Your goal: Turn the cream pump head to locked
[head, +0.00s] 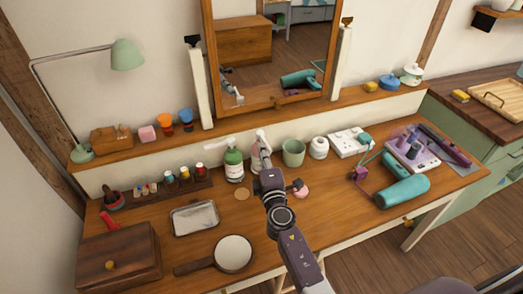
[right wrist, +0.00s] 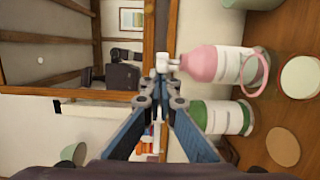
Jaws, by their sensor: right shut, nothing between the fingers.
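A pink bottle (head: 255,158) with a white pump head stands at the back of the wooden dresser top, partly hidden behind my right gripper. In the right wrist view the pink bottle (right wrist: 208,63) lies sideways in the picture, and its white pump head (right wrist: 164,61) is right at my fingertips. My right gripper (right wrist: 161,84) is shut and holds nothing; whether it touches the pump head I cannot tell. A green bottle (head: 233,167) with a white pump, its spout pointing left, stands beside the pink one. My left gripper is out of view.
A green cup (head: 293,153), a white jar (head: 319,148) and a power strip (head: 349,142) stand to the right. A metal tray (head: 195,218) and a hand mirror (head: 233,254) lie in front. A shelf ledge and large mirror (head: 275,55) rise behind. A teal hair dryer (head: 402,190) lies at right.

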